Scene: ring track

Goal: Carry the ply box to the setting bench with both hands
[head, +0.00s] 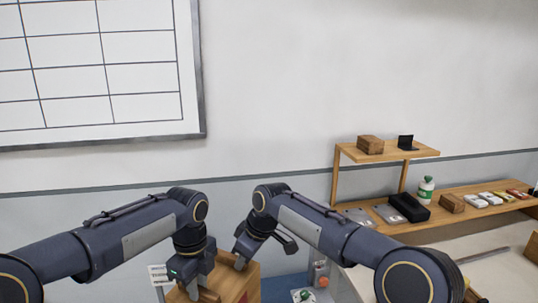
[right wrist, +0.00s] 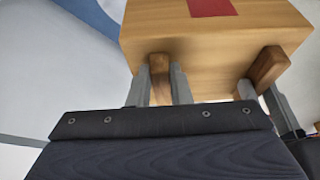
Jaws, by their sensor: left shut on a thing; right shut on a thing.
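The ply box (head: 238,284) shows at the bottom of the head view, between and below my two hands, partly cut off by the frame edge. In the right wrist view the pale wooden box (right wrist: 215,45) fills the upper right, with a red patch on one face and two darker wooden pieces by its lower edge. My left gripper (head: 194,285) is shut on the box at its left side. My right gripper (head: 241,262) is shut on it at the far right side. The exact grip is partly hidden. I cannot make out which surface is the setting bench.
A wooden shelf (head: 390,153) with a brown block and a black item stands at right. Below it, a wooden ledge (head: 462,212) holds a green-capped bottle (head: 426,190) and several small boxes. A pale worktop (head: 490,250) lies in front. A whiteboard (head: 95,60) hangs at left.

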